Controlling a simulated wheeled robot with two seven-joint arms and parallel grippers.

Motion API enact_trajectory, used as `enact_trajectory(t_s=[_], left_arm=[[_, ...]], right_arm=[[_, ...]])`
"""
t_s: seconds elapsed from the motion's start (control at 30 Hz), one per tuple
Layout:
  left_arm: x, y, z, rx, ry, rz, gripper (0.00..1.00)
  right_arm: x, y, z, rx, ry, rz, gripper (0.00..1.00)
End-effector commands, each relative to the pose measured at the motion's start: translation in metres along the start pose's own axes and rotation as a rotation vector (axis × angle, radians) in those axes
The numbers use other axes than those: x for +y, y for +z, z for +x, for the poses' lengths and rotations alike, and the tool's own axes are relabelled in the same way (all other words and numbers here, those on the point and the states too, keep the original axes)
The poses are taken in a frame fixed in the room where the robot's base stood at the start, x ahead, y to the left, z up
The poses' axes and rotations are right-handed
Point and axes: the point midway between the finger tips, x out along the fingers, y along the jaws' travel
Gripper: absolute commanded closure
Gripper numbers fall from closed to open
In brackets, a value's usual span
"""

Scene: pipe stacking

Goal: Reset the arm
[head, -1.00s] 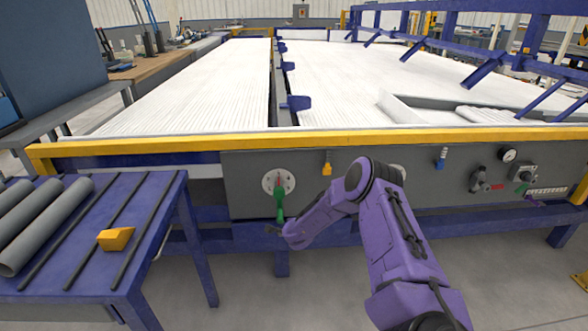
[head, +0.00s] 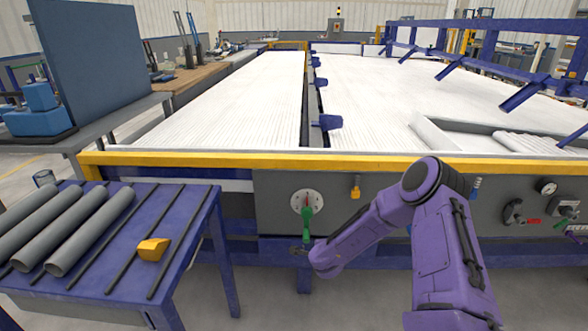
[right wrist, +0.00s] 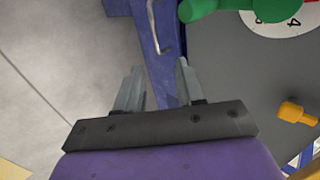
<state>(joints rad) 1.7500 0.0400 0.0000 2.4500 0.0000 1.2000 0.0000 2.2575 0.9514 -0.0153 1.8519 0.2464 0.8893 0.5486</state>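My right arm is purple and reaches in from the lower right in the head view. Its gripper (head: 300,250) is beside the lower end of a green handle (head: 307,222) on a round white dial (head: 308,201). In the right wrist view my right gripper (right wrist: 156,75) has its two fingers apart with nothing between them. The green handle (right wrist: 210,8) and part of the dial (right wrist: 277,22) lie beyond the fingertips, apart from them. My left gripper is not in view.
Several grey pipes (head: 88,231) and a yellow block (head: 153,249) lie on a blue rack (head: 190,215) at the left. The grey panel carries a yellow knob (head: 355,188) and other controls. A long machine with a white bed and yellow front rail (head: 250,163) stands behind.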

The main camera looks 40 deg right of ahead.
Motion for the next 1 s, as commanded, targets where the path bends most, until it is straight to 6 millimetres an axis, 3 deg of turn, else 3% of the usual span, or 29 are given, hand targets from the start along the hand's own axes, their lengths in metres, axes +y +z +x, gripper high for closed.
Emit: enact_trajectory(t_s=[0.27,0.37,0.47,0.5,0.63,0.8,1.0], left_arm=[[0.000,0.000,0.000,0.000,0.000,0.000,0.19],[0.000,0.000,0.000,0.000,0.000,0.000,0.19],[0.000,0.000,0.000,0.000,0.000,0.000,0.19],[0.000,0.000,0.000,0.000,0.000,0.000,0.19],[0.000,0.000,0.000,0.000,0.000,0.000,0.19],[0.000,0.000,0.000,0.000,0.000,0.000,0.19],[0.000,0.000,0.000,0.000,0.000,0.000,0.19]], right_arm=[[0.000,0.000,0.000,0.002,-0.001,-0.018,0.62],[0.009,0.001,-0.007,0.010,-0.004,-0.140,0.62],[0.046,0.025,-0.035,-0.025,0.006,-0.428,0.62],[0.067,0.031,-0.046,-0.041,0.016,-0.554,0.62],[0.136,0.039,-0.082,-0.101,0.060,-0.927,0.62],[0.218,0.022,-0.129,-0.197,0.137,-1.324,0.62],[0.293,-0.017,-0.178,-0.319,0.254,-1.655,0.62]])
